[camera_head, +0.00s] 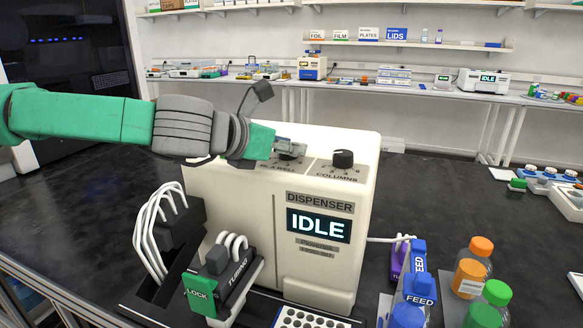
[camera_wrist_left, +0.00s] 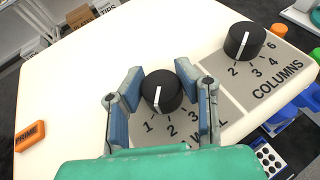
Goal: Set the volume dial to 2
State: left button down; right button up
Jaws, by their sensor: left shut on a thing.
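The dispenser (camera_head: 232,210) is a cream box with an IDLE screen (camera_head: 319,225). On its top is the volume dial, a black knob (camera_wrist_left: 161,91) with a white pointer line and the marks 1, 2 and 3 beside it in the left wrist view. The pointer is toward the 1 side, roughly between 1 and 2. My left gripper (camera_head: 289,146) is at this dial, with one finger on each side of the knob, shut on it; it also shows in the left wrist view (camera_wrist_left: 161,100). Its fingers largely hide the knob in the head view. My right gripper is not in view.
A second black knob, the COLUMNS dial (camera_head: 343,159), stands close to the right of my left gripper; it also shows in the left wrist view (camera_wrist_left: 244,41). An orange PRIME button (camera_wrist_left: 31,135) is at the left. Bottles (camera_head: 471,276) stand at the right.

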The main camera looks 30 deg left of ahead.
pick_arm(q)
jog(key=shift+s+d+f+n+y+b, duration=0.1)
jog(key=shift+f+n+y+b, duration=0.25)
jog(key=shift+n+y+b, duration=1.05)
jog(key=shift+n+y, duration=0.5)
jog(key=shift+y, duration=0.3)
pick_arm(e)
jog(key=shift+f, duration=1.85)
pick_arm(q)
jog(key=c, duration=1.4)
grip_release()
jog(key=shift+o, duration=1.4)
jog(key=shift+s+r, duration=0.1)
jog(key=shift+s, duration=0.05)
jog(key=shift+a+r, duration=0.1)
jog(key=shift+a, duration=0.1)
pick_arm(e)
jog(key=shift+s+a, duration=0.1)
